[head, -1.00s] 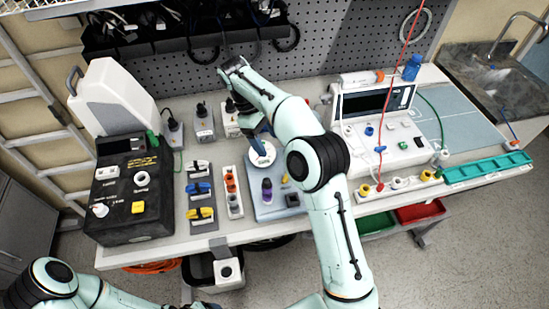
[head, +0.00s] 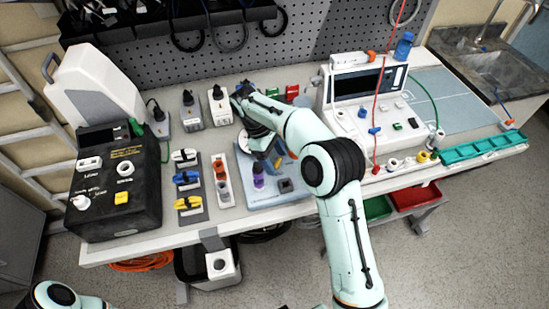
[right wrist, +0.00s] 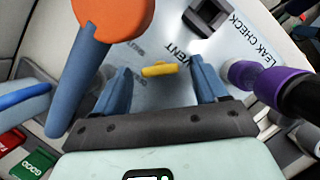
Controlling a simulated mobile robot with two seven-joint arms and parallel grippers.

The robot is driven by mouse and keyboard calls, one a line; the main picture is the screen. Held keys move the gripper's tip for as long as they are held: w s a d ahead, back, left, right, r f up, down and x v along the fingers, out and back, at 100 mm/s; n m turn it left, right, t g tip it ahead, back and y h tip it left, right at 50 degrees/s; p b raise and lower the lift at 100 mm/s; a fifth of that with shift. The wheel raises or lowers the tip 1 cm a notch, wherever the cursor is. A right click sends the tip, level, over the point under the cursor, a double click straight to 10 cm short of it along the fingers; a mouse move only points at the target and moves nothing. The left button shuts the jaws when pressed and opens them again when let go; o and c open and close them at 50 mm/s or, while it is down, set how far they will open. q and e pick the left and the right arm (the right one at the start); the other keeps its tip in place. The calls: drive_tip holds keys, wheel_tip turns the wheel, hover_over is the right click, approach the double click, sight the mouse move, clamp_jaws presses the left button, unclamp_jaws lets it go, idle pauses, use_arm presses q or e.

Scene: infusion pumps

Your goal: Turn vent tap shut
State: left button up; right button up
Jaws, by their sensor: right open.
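A small yellow tap handle (right wrist: 158,69) lies by the printed word VENT on a pale plate (right wrist: 150,98) in the right wrist view. My right gripper (right wrist: 162,84) is open, with one blue finger on each side of the handle and a gap on both sides. Whether the fingers reach down to its height, I cannot tell. In the head view my right gripper (head: 266,148) is over the light blue board (head: 270,196) and hides part of it. My left gripper is out of view; only part of that arm shows at the bottom left.
In the right wrist view, an orange-topped part (right wrist: 112,16) stands close to the left finger and a purple-ended part (right wrist: 255,78) close to the right one. A black case (head: 118,195) stands left on the table (head: 235,238), a white console (head: 365,115) right.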

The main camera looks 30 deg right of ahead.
drive_tip(key=c, duration=1.1)
drive_tip(key=shift+o, duration=0.2)
use_arm(q)
drive_tip(key=shift+w+r, duration=0.1)
drive_tip(key=shift+r, duration=0.05)
use_arm(e)
drive_tip(key=m+p, duration=0.2)
drive_tip(key=m+y+p, duration=0.1)
drive_tip(key=m+p, duration=0.1)
drive_tip(key=shift+w+d+r+g, duration=0.15)
drive_tip(key=shift+d+g, duration=0.05)
drive_tip(key=shift+g, duration=0.2)
drive_tip(key=shift+m+y+p, duration=0.35)
drive_tip(key=shift+m+y, duration=0.25)
drive_tip(key=shift+m, duration=0.4)
use_arm(q)
drive_tip(key=w+r, duration=0.6)
drive_tip(key=shift+r+t, duration=0.15)
drive_tip(key=shift+t, duration=0.25)
use_arm(e)
drive_tip(key=shift+m, duration=0.5)
drive_tip(key=shift+f, duration=0.25)
